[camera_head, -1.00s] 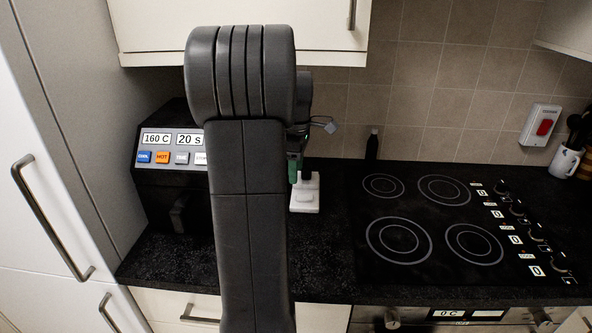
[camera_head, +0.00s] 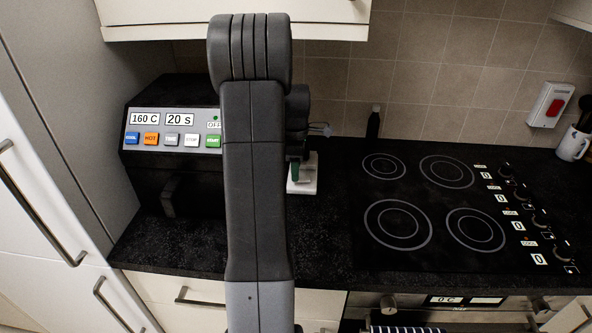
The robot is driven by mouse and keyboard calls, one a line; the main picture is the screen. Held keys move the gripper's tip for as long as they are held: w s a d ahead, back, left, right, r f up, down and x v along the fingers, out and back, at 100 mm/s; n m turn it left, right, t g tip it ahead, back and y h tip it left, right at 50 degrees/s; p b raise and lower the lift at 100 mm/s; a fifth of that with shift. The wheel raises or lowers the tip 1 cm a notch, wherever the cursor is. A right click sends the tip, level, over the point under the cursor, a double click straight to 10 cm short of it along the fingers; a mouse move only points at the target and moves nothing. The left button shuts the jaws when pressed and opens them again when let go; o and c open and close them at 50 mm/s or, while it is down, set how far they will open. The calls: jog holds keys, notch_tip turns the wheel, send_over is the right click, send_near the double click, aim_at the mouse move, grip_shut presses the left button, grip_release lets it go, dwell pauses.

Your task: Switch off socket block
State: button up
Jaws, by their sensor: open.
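A white wall plate with a red rocker switch (camera_head: 553,106) is on the tiled wall at the right; its on or off position is too small to read. A small white block (camera_head: 307,187) sits on the counter, partly hidden behind my arm. I cannot tell which of the two is the socket block.
A black appliance (camera_head: 160,180) with coloured buttons stands on the counter at the left. A black hob (camera_head: 430,210) fills the right. A dark bottle (camera_head: 373,123) stands behind it, and a white mug (camera_head: 572,146) is at the far right. Cupboards (camera_head: 235,18) hang above.

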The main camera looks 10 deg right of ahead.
jog(key=shift+f, duration=0.95)
jog(key=shift+c, duration=0.2)
jog(key=c, duration=1)
jog(key=shift+o, duration=0.2)
jog(key=shift+s+d+r+y, duration=0.1)
jog(key=shift+d+y, duration=0.1)
jog(key=shift+y, duration=0.2)
jog(key=shift+o, duration=0.2)
jog(key=shift+d+r+t+y, duration=0.15)
jog(key=shift+t+y, duration=0.25)
jog(key=shift+y, duration=0.6)
jog(key=shift+c, duration=0.2)
